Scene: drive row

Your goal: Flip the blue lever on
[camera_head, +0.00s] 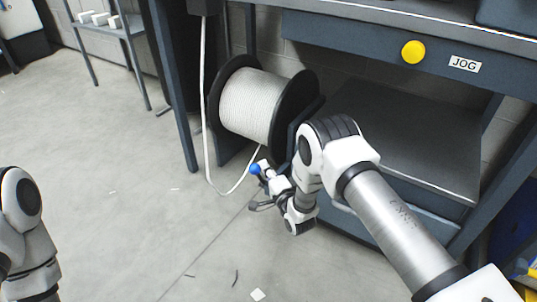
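A small blue ball knob (255,169), which looks like the end of the blue lever, shows low in front of the cable spool. The rest of the lever is mostly hidden behind my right gripper and arm. My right gripper (257,189) is right beside the knob, pointing left. One dark finger stands out below the knob, apart from it, and the gripper looks open. I cannot tell whether it touches the lever. My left arm shows at the left edge; its gripper is out of view.
A spool of white cable (250,104) with black flanges stands behind the knob. A dark workbench (383,55) carries a yellow button (413,51) and a JOG label (465,64). A white cable (204,110) hangs to the floor. The floor (115,180) at left is mostly clear.

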